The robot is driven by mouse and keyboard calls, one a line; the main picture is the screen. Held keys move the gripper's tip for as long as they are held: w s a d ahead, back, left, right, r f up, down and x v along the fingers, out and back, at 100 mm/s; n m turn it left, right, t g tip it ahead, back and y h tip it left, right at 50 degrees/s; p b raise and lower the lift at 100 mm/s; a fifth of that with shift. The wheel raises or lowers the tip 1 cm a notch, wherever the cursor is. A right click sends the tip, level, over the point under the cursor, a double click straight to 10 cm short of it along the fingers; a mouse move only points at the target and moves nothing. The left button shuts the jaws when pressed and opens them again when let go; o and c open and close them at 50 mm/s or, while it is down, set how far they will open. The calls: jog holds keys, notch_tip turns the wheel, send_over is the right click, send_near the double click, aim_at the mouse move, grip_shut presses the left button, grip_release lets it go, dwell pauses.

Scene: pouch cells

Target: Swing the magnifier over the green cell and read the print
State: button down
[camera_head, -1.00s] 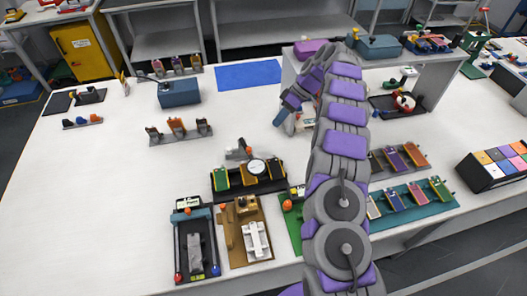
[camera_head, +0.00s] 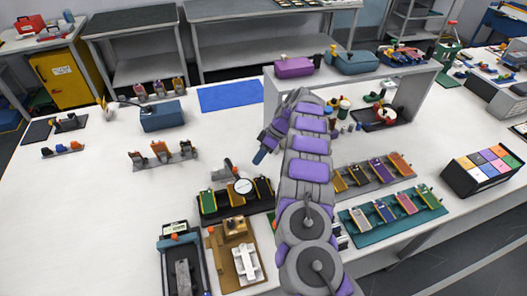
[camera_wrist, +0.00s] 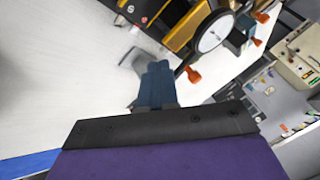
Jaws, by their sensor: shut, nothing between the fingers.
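The magnifier (camera_head: 243,186) is a round pale lens with a dark rim, above the middle of a black holder (camera_head: 234,208). The green cell (camera_head: 208,202) stands at the holder's left end, left of the lens and not under it. My gripper (camera_head: 258,157) is shut and empty, behind and slightly right of the lens in the head view. In the wrist view, my blue fingertips (camera_wrist: 157,70) point toward the magnifier (camera_wrist: 213,34) and its orange knob (camera_wrist: 193,75), apart from both. The print is unreadable.
A brown board (camera_head: 222,262) and a dark fixture (camera_head: 167,250) lie in front of the holder. A teal rack (camera_head: 378,232) of cells is to the right. A raised shelf (camera_head: 400,84) stands behind my arm. The table's left side has free room.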

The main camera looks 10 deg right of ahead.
aim_at(236, 173)
jog(key=x, duration=0.3)
jog(key=shift+s+d+f, duration=0.1)
jog(key=shift+d+f, duration=0.05)
jog(key=shift+f, duration=0.1)
jog(key=shift+s+r, duration=0.2)
jog(key=shift+s, duration=0.05)
jog(key=shift+s+a+r+b, duration=0.1)
jog(key=shift+s+a+b, duration=0.3)
jog(key=shift+s, duration=0.15)
jog(key=shift+s+a, duration=0.55)
jog(key=shift+s, duration=0.35)
